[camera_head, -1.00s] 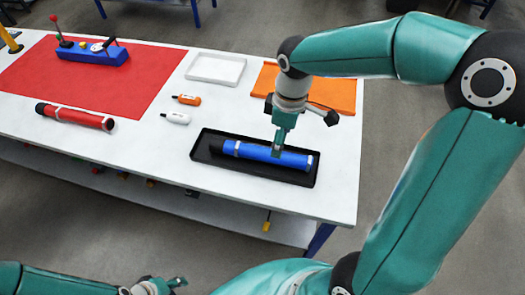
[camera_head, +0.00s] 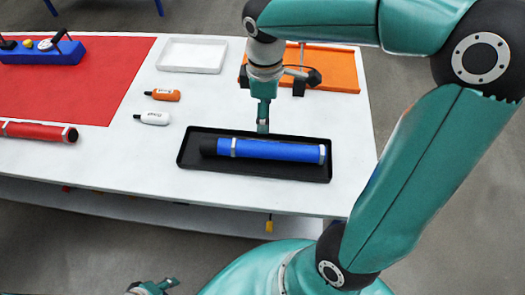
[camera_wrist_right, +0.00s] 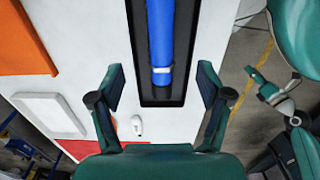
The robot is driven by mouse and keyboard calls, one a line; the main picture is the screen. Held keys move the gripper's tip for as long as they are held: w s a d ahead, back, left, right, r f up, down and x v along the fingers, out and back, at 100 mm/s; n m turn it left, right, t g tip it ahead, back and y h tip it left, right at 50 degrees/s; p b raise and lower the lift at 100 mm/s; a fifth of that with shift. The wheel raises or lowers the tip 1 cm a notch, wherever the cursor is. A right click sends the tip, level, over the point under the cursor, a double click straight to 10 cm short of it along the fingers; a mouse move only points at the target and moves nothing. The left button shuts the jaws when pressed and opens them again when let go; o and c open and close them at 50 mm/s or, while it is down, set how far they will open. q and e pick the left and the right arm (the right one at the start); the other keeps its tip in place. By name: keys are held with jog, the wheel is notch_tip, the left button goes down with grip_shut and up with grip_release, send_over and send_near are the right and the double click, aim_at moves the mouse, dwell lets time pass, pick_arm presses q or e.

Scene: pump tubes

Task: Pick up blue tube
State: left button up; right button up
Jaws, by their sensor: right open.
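The blue tube (camera_head: 275,150) lies lengthwise in a shallow black tray (camera_head: 255,175) on the white table. It has a black cap at its left end and pale bands near both ends. My right gripper (camera_head: 263,128) points down at the tube's far side, near its middle in the head view. In the right wrist view its two fingers are spread wide and empty (camera_wrist_right: 160,85), with the tube (camera_wrist_right: 160,35) running up between and beyond them. I cannot tell its exact height above the tube. My left gripper (camera_head: 160,287) is small at the bottom edge, away from the table.
An orange bottle (camera_head: 163,95) and a white bottle (camera_head: 152,118) lie left of the black tray. A red tube (camera_head: 40,131) and a red mat (camera_head: 65,85) are farther left.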

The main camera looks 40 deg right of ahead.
aim_at(265, 146)
jog(key=f, duration=1)
jog(key=shift+s+d+f+b, duration=0.25)
jog(key=shift+s+f+b, duration=0.05)
jog(key=shift+s+f, duration=0.1)
jog(key=shift+w+a+f, duration=0.1)
jog(key=shift+a+f, duration=0.05)
jog(key=shift+f, duration=1.15)
jog(key=shift+w+a+f, duration=0.1)
jog(key=shift+f, duration=1.2)
jog(key=shift+c, duration=0.3)
grip_shut()
jog(key=shift+r, duration=0.15)
